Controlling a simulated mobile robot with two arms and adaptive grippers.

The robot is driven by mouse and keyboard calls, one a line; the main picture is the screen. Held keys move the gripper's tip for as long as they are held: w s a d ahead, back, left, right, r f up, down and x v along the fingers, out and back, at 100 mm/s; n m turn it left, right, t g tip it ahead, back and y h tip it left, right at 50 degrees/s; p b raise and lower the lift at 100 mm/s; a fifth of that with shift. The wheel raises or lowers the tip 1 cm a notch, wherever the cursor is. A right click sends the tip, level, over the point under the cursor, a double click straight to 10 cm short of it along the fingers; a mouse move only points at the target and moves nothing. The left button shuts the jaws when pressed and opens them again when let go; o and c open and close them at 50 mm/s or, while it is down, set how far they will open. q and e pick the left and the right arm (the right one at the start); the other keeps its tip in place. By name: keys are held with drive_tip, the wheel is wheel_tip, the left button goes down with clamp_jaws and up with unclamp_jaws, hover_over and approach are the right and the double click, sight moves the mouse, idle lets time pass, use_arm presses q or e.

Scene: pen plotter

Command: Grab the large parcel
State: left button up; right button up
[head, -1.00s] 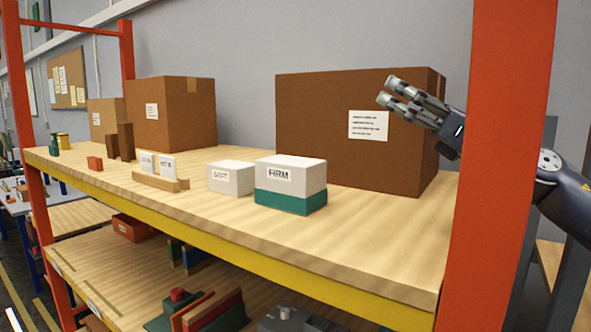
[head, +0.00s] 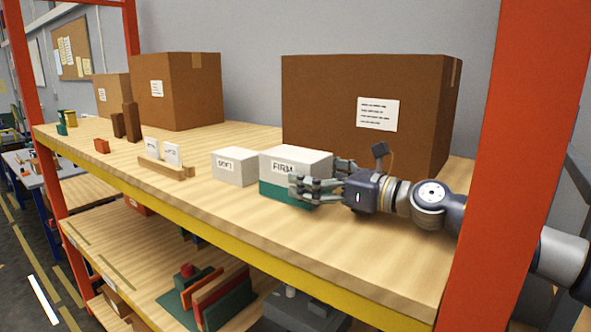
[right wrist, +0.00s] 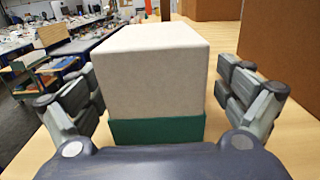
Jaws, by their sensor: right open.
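A white box marked FIRM (head: 290,161) sits with a green lower part on the wooden shelf. My right gripper (head: 318,177) is at its right end, low over the shelf, with open fingers on either side of the box. In the right wrist view the white and green box (right wrist: 152,78) stands between the two finger sets, and I see no firm grip. A large brown carton (head: 320,100) with a white label stands behind, the biggest box on the shelf; my right gripper is in front of it and apart from it. My left gripper is not in view.
A smaller white box marked SOFT (head: 235,167) stands left of the FIRM box. Another brown carton (head: 190,95) stands farther left. An orange upright (head: 510,140) rises at the right. The shelf's yellow front edge (head: 220,245) runs below; the front strip is clear.

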sight(275, 163)
drive_tip(key=x, duration=0.1)
drive_tip(key=p+x, duration=0.2)
drive_tip(key=shift+s+a+r, duration=0.15)
drive_tip(key=shift+a+r, duration=0.15)
drive_tip(key=shift+w+a+f, duration=0.2)
drive_tip(key=shift+w+a, duration=0.15)
drive_tip(key=shift+a, duration=0.05)
drive_tip(key=shift+d, duration=0.1)
drive_tip(key=shift+s+d, duration=0.1)
drive_tip(key=shift+d, duration=0.05)
drive_tip(key=c, duration=1.3)
drive_tip(key=shift+r, duration=0.15)
drive_tip(key=shift+c, duration=0.2)
